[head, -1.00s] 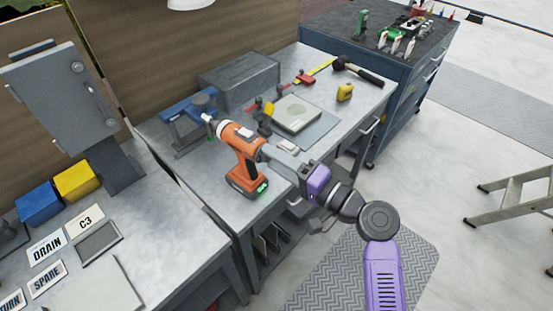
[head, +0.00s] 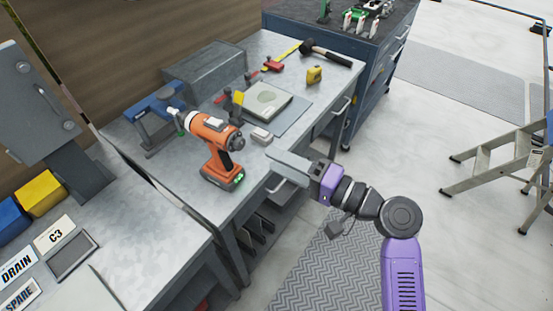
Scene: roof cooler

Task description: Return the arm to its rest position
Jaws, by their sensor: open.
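My arm reaches in from the lower right of the head view, purple with dark joints. My gripper (head: 274,164) is open, a pale grey end beyond the purple wrist, by the front edge of the workbench. I see nothing held in it, though its finger gap is hard to make out from this side. An orange and black cordless drill (head: 213,141) stands upright on its battery on the bench, left of my gripper and apart from it. A green light shows on its base.
The metal workbench (head: 175,212) runs along the left. A small light block (head: 261,136) lies close behind my gripper. A vise (head: 155,112), a hammer (head: 325,52) and a tape measure (head: 315,75) are farther back. A stepladder (head: 500,168) stands right. Floor between is clear.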

